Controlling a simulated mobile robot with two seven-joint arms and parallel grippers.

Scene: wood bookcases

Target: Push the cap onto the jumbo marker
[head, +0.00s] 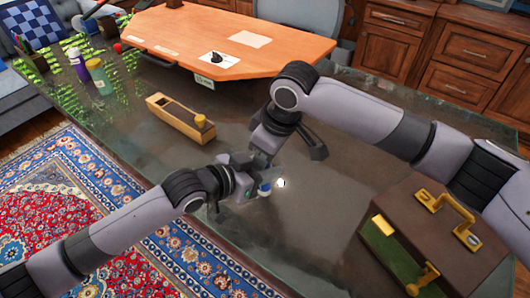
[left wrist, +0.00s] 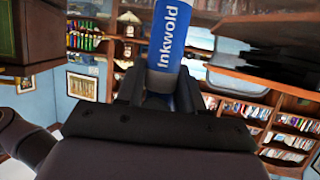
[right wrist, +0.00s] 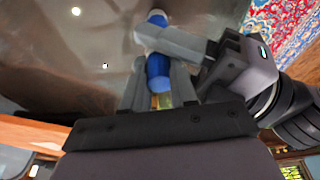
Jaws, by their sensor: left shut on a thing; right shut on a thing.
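The jumbo marker (left wrist: 168,45), with a blue label reading "Inkwold", is between my left gripper's fingers in the left wrist view. In the head view its blue and white end (head: 264,188) shows beside my left gripper (head: 245,184), which is shut on it above the table. My right gripper (head: 262,160) is close against the left one. In the right wrist view it is shut on a blue piece (right wrist: 158,68), which looks like the cap. My left fingers cross just beyond it, with the marker's end (right wrist: 157,20) past them. The join between cap and marker is hidden.
The dark glossy table (head: 320,205) is clear around the grippers. A brown case (head: 450,240) stands at right. Bottles (head: 98,76) stand far left, and an orange raised board (head: 225,38) is at the back.

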